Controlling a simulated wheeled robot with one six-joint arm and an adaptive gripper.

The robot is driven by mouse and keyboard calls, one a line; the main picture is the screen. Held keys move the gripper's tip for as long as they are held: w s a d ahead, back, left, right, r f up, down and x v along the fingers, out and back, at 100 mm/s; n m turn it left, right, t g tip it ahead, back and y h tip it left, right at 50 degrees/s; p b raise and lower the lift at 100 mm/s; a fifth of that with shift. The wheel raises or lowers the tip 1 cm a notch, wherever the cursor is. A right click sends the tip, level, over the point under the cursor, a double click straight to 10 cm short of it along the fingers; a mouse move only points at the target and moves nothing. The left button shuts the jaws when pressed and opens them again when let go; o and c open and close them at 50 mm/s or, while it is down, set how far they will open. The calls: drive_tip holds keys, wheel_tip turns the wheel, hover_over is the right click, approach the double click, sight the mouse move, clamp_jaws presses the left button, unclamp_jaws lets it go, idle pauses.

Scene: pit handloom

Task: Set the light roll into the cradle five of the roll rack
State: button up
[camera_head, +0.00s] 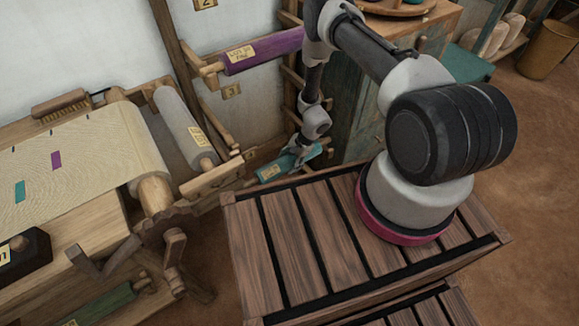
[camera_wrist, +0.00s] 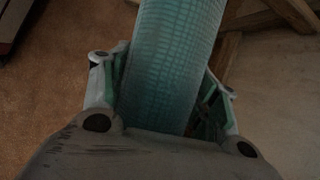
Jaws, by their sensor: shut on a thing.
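A teal roll (camera_head: 292,160) is held low between the jaws of my gripper (camera_head: 304,150). Its textured teal side fills the middle of the wrist view (camera_wrist: 175,65), with both fingers closed against its sides. A yellow label (camera_head: 268,172) shows near its left end, too small to read. The roll rack (camera_head: 176,50) stands against the wall, with number plaques two (camera_head: 205,4) and three (camera_head: 232,91). A purple roll (camera_head: 262,50) with a yellow label lies in a cradle between these plaques. I cannot make out a plaque five. The gripper's fingertips are small in the head view.
The loom (camera_head: 95,160) with cream cloth fills the left, with a grey roll (camera_head: 187,128) beside it. A green roll (camera_head: 103,303) lies low at the front left. A worn green cabinet (camera_head: 350,115) stands right of the rack. Open brown floor (camera_head: 530,160) lies at right.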

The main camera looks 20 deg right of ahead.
sight(290, 166)
drive_tip(key=shift+f, duration=1.6)
drive_tip(key=shift+f, duration=0.1)
drive_tip(key=o, duration=1.5)
drive_tip(key=v, duration=1.2)
drive_tip(key=shift+s, duration=0.1)
